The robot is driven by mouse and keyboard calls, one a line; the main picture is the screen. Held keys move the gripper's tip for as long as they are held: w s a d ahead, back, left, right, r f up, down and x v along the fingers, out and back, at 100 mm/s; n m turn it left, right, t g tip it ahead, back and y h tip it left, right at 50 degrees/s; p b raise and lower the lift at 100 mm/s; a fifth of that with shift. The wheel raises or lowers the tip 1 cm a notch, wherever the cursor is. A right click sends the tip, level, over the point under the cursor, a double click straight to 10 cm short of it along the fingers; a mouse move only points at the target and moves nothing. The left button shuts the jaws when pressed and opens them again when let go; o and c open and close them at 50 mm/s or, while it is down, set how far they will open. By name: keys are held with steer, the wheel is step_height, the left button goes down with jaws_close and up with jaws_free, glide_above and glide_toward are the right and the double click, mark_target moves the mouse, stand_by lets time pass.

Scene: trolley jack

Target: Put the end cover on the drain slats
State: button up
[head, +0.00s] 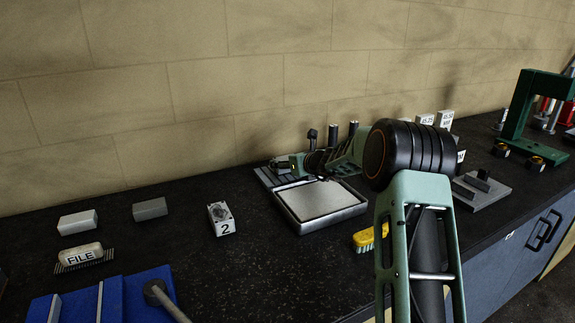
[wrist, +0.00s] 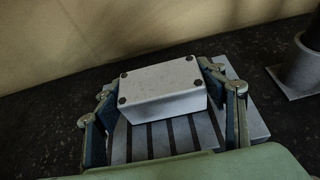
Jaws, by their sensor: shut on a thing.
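The end cover (wrist: 162,88) is a pale grey block with dark screws at its corners. It shows in the wrist view, between the two fingers of my gripper (wrist: 160,85), which is shut on it. The drain slats (wrist: 160,142), pale bars with dark gaps, lie directly under and in front of the cover. I cannot tell whether the cover touches them. In the head view my gripper (head: 300,165) is over the slats (head: 268,178), behind the shallow tray; the cover is mostly hidden by the gripper there.
A shallow metal tray (head: 356,208) stands in front of the slats. Dark upright posts (head: 333,135) stand close behind; one on a square base (wrist: 298,82) is right of the cover. A block marked 2 (head: 222,218) and a yellow brush (head: 364,241) are nearby.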

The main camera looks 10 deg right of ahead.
stand_by(0.3)
steer(key=shift+f, duration=0.1)
steer(key=o, duration=1.7)
steer(key=b+v, duration=0.1)
steer(key=v, duration=1.1)
steer(key=shift+s+a, duration=0.1)
